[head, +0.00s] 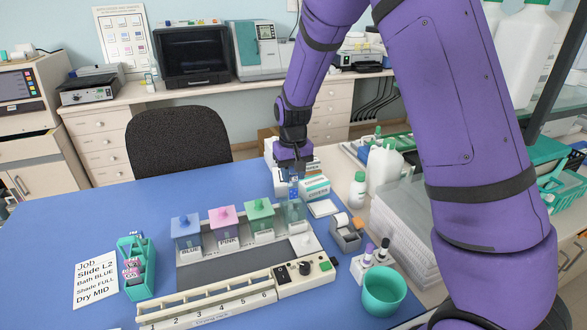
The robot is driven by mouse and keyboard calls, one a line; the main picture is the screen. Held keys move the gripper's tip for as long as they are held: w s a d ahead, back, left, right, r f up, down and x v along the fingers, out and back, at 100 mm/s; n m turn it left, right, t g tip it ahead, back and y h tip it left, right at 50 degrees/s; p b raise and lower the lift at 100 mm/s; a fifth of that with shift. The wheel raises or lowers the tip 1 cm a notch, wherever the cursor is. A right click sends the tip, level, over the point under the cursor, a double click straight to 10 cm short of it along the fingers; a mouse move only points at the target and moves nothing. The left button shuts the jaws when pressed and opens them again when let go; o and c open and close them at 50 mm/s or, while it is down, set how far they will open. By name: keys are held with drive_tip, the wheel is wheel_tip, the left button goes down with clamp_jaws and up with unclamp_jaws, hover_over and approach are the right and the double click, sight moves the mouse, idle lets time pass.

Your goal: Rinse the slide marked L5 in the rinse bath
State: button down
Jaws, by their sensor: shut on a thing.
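My gripper (293,168) points down at the right end of the row of baths. It is shut on a slide (294,188) with a blue tint, held upright. The slide's marking is too small to read from here. A clear, lidless bath (295,213) stands directly below, at the right of the row, and looks like the rinse bath. The slide's lower end is at or just inside its mouth; I cannot tell how deep. A green slide rack (138,287) at the left holds slides with pink labels, one seemingly reading G5.
Lidded blue (186,234), pink (225,227) and green (258,216) baths stand left of the clear bath. A numbered drying rack (205,309) lies in front. A card (97,280) reads "Slide L2, Bath BLUE, Shade FULL, Dry MID". A teal cup (384,291) and bottles stand right.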

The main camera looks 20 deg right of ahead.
sight(293, 200)
drive_tip(key=shift+f, duration=3.5)
drive_tip(key=shift+r, duration=4.8)
